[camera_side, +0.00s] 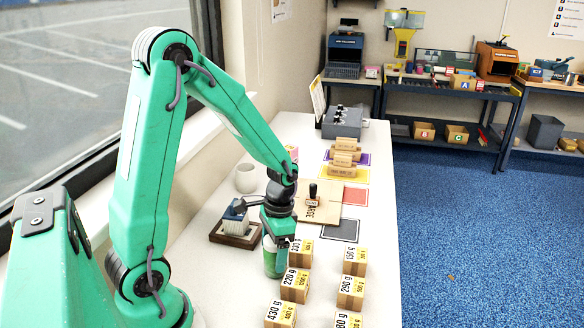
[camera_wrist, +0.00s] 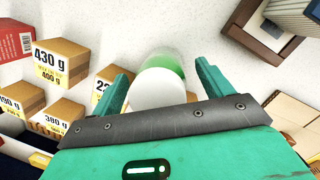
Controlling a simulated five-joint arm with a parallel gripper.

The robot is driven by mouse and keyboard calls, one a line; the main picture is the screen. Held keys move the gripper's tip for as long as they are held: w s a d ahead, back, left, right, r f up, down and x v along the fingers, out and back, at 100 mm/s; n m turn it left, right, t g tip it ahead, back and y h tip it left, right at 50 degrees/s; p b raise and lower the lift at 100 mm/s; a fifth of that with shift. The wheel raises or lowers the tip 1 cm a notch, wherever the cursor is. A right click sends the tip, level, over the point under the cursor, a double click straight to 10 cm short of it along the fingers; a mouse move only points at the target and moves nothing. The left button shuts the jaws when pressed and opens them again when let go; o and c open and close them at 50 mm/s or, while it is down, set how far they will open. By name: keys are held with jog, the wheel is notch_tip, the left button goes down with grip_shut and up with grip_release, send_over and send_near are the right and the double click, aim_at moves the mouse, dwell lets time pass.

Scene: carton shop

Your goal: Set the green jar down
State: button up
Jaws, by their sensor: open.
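The green jar (camera_side: 271,260) with white parts stands upright on the white table, left of the small cartons. In the wrist view the jar (camera_wrist: 161,82) shows its pale round top and a green band. My gripper (camera_side: 278,232) is right above and around the jar's upper part. In the wrist view my gripper's two fingers (camera_wrist: 162,68) are spread, one on each side of the jar, with a visible gap on both sides. The jar's upper part is hidden by my gripper in the side view.
Weight-marked cartons stand close by, including a 220 g carton (camera_side: 295,285) and a 430 g carton (camera_wrist: 59,60). A white cup (camera_side: 246,178), a dark grey mat (camera_side: 342,231) and a stamp (camera_side: 312,192) lie farther back.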

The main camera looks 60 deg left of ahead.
jog(key=shift+c, duration=0.5)
jog(key=c, duration=1.2)
jog(key=shift+r, duration=0.1)
jog(key=shift+r, duration=0.15)
jog(key=shift+c, duration=0.6)
jog(key=shift+r, duration=0.95)
notch_tip(320, 180, up, 2)
jog(key=shift+d, duration=0.1)
jog(key=s+d+r, duration=0.3)
jog(key=d+r, duration=0.3)
jog(key=d, duration=0.5)
jog(key=shift+s+r+y, duration=0.3)
jog(key=shift+r+y, duration=0.05)
jog(key=shift+y, duration=0.05)
